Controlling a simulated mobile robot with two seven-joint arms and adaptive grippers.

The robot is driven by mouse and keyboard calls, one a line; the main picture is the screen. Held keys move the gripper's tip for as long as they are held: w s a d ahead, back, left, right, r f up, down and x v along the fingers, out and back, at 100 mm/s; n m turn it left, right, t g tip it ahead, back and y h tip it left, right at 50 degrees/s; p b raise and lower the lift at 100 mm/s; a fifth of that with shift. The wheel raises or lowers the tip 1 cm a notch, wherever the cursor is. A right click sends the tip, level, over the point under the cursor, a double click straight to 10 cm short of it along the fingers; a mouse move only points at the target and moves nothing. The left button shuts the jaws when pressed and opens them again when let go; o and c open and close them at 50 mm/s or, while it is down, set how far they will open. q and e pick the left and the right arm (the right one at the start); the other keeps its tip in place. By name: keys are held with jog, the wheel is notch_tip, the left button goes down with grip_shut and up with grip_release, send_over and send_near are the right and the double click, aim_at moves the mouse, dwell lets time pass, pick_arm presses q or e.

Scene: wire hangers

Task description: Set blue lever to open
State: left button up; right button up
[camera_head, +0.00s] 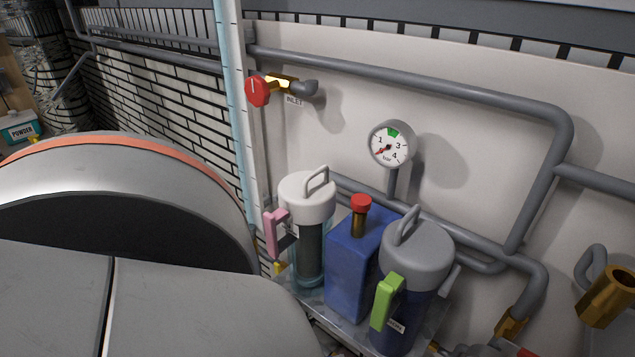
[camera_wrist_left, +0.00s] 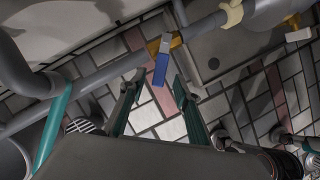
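The blue lever (camera_wrist_left: 161,62) shows in the left wrist view, on a brass valve in a grey pipe. It hangs down from the pipe in the picture. My left gripper (camera_wrist_left: 157,82) is open, with a dark green-edged finger on each side of the lever. The lever lies between the fingertips in the picture; I cannot tell its depth, and no contact shows. The blue lever and my left gripper do not show in the head view.
A white-capped filter (camera_head: 308,200), a blue box (camera_head: 352,265) with a red knob and a grey-capped filter (camera_head: 415,255) stand by the wall. A red inlet valve knob (camera_head: 257,91) and gauge (camera_head: 390,145) are above. Grey pipes (camera_wrist_left: 100,75) run close by the left gripper.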

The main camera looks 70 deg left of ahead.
pick_arm(q)
jog(key=shift+v, duration=2.6)
jog(key=shift+s, duration=0.1)
